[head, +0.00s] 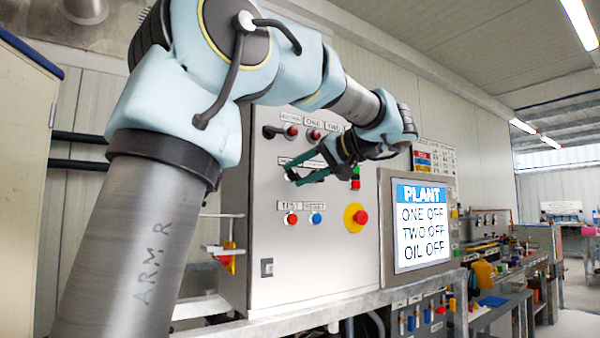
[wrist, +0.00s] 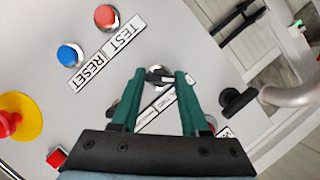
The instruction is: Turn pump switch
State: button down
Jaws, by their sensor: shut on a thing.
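The grey panel (head: 330,262) fills the middle of the head view. My gripper (head: 299,172) reaches to its left part, with green fingers pointing at the face. In the wrist view my gripper (wrist: 160,76) has one finger on each side of a small dark switch knob (wrist: 160,75) and is shut on it. The fingers hide part of the knob and of the small label beside it, whose text I cannot read. The screen (head: 422,225) reads PLANT, ONE OFF, TWO OFF, OIL OFF.
A red button (wrist: 106,17) and a blue button (wrist: 70,54) sit by the TEST and RESET labels. A red emergency button on yellow (head: 356,217) is lower right. A black lever (head: 272,131) projects at upper left. A metal rail (head: 330,310) runs below the panel.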

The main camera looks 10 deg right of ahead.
jog(key=m+y, duration=0.1)
jog(key=m, duration=0.2)
jog(key=shift+d+f+y, duration=0.1)
jog(key=shift+y, duration=0.2)
jog(key=shift+f+m+t+y+p, duration=0.1)
jog(key=shift+m+t+y+p, duration=0.25)
jog(key=shift+m, duration=0.6)
jog(key=shift+m+t+y+p, duration=0.15)
jog(key=shift+m+y, duration=0.4)
jog(key=shift+m, duration=0.4)
jog(key=shift+c, duration=2)
grip_release()
jog(key=b+v, duration=0.2)
jog(key=v, duration=0.8)
jog(key=shift+s+d, duration=0.25)
jog(key=shift+d, duration=0.05)
